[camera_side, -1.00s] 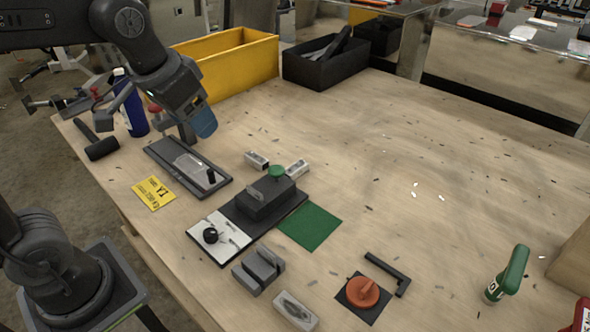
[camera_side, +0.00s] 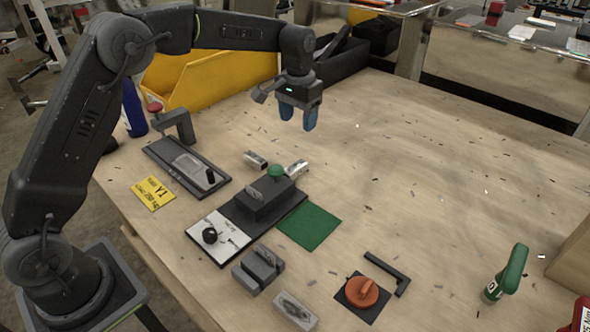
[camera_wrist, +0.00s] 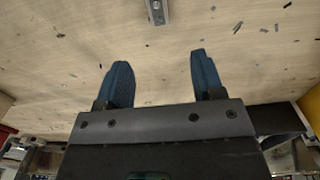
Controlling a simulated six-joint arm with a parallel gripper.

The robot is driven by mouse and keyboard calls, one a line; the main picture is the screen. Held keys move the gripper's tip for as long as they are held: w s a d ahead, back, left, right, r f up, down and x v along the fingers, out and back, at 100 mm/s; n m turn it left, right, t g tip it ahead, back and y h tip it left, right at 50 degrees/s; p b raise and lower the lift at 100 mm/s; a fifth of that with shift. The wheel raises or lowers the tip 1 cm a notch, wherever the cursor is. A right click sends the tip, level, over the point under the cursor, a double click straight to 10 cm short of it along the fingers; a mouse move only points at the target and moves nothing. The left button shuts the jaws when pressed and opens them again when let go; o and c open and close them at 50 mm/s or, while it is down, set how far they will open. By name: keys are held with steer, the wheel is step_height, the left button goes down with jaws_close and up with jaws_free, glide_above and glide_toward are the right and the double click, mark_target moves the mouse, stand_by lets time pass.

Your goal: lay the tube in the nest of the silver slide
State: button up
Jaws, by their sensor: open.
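My gripper (camera_side: 297,116) hangs above the table behind the green-knobbed block, its two blue fingers apart with nothing between them. In the wrist view, my open gripper (camera_wrist: 161,83) shows bare wood between its fingers. A small silver piece (camera_wrist: 157,10) is cut by the top edge there. In the side view, two short silver pieces, left (camera_side: 256,160) and right (camera_side: 297,168), lie in front of and below my gripper. I cannot tell which piece is the tube. A grey tray at left holds a silver slide plate (camera_side: 190,164) with a black knob; its nest is not clear.
A dark block with a green knob (camera_side: 276,171) stands beside a green mat (camera_side: 309,226). Grey blocks (camera_side: 258,270), an orange knob (camera_side: 361,292), a black angle bar (camera_side: 388,270) and a green bottle (camera_side: 507,275) stand nearer. A yellow bin (camera_side: 215,72) is behind. The table's right middle holds only scattered chips.

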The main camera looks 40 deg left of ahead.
glide_above(300, 162)
steer(key=f, duration=0.7)
steer(key=shift+s+f, duration=0.15)
steer(key=shift+s, duration=0.2)
steer(key=shift+w+f, duration=0.15)
steer(key=shift+f, duration=1.3)
steer(key=shift+w+f, duration=0.15)
steer(key=shift+f, duration=1.25)
steer(key=shift+c, duration=0.3)
steer(key=c, duration=1)
steer(key=shift+r, duration=0.15)
